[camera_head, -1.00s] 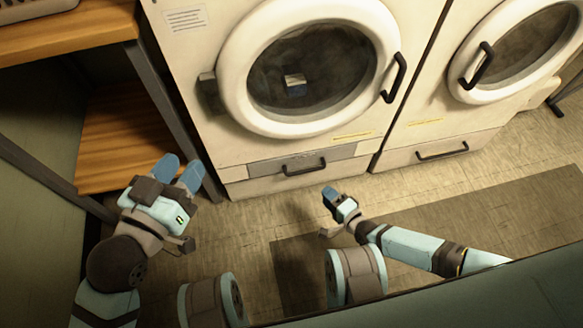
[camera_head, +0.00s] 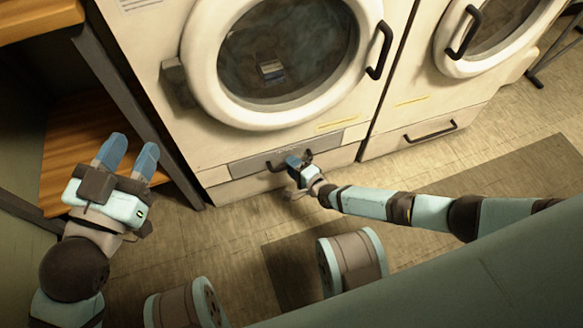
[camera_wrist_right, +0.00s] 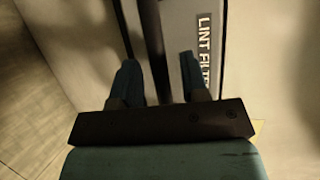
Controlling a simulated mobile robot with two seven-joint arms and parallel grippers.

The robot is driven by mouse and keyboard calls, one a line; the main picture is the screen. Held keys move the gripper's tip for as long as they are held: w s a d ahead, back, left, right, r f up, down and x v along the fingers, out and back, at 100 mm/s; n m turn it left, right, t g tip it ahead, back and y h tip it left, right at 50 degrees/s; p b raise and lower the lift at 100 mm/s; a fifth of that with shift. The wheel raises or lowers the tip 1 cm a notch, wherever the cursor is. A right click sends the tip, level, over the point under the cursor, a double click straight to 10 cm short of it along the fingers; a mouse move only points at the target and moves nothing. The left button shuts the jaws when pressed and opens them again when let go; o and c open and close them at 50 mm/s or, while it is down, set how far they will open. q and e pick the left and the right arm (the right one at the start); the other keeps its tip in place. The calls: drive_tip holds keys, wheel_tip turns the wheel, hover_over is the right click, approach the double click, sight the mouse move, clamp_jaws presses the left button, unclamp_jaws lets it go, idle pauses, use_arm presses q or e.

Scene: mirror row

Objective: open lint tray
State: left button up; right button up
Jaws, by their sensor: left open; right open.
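The lint tray is a grey panel (camera_head: 245,168) low on the front of the left machine, and it looks flush with the front. Its dark bar handle (camera_head: 309,156) is partly hidden by my right gripper (camera_head: 296,162). In the right wrist view the panel (camera_wrist_right: 188,30) carries the words "LINT FILT", cut off by a finger. There the handle (camera_wrist_right: 152,40) runs between the two blue fingers of my right gripper (camera_wrist_right: 159,80), which are open and apart. My left gripper (camera_head: 128,153) is open and empty at the left, away from the machine.
The round door (camera_head: 270,60) of the left machine is shut above the tray. A second machine with a lower drawer handle (camera_head: 430,130) stands at the right. A wooden shelf (camera_head: 75,150) with a dark metal post is beside my left gripper.

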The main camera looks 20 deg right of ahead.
drive_tip(key=shift+w+a+f, duration=0.1)
drive_tip(key=shift+w+a, duration=0.1)
drive_tip(key=shift+w, duration=0.25)
clamp_jaws()
drive_tip(key=shift+s, duration=0.1)
